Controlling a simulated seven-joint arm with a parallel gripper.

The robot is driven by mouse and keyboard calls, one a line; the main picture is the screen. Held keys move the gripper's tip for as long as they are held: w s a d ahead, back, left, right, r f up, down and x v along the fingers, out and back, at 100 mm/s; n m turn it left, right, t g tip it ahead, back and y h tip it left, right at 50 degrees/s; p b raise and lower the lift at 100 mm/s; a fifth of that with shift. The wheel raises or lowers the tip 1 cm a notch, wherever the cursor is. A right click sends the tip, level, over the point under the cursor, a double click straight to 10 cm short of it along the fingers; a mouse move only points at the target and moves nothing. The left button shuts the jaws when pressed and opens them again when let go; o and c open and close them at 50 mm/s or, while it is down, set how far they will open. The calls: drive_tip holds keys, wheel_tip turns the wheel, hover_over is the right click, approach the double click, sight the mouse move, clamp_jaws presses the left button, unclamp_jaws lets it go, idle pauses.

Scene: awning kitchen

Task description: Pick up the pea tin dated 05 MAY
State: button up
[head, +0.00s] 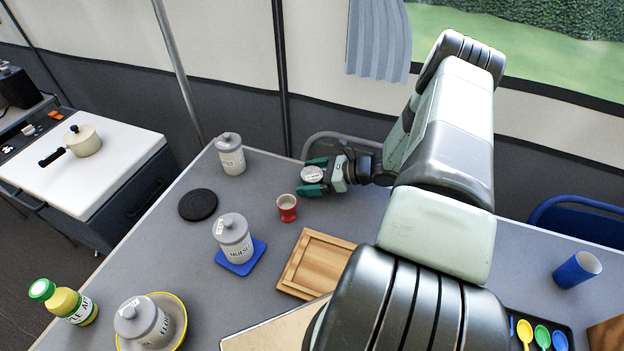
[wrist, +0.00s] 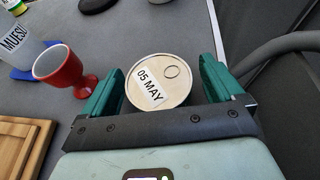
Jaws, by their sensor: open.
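The pea tin (wrist: 172,92) shows in the wrist view with its lid facing the camera. The lid has a ring pull and a white label reading 05 MAY. In the head view the tin (head: 312,174) stands near the far edge of the grey table. My gripper (head: 314,176) is open, with one green finger on each side of the tin. In the wrist view my gripper's fingers (wrist: 160,78) flank the tin, with the left finger very close to it. I cannot tell whether either finger touches it. The tin's lower side is hidden.
A red egg cup (head: 287,207) stands close to my gripper. A wooden tray (head: 290,284), a grey MUESLI canister (head: 234,240) on a blue mat (head: 240,268), a black disc (head: 198,204) and another grey canister (head: 230,155) are nearby. A chair back (wrist: 285,62) rises close beside the table.

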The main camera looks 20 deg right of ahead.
drive_tip(key=shift+x, duration=0.75)
drive_tip(key=c, duration=1.1)
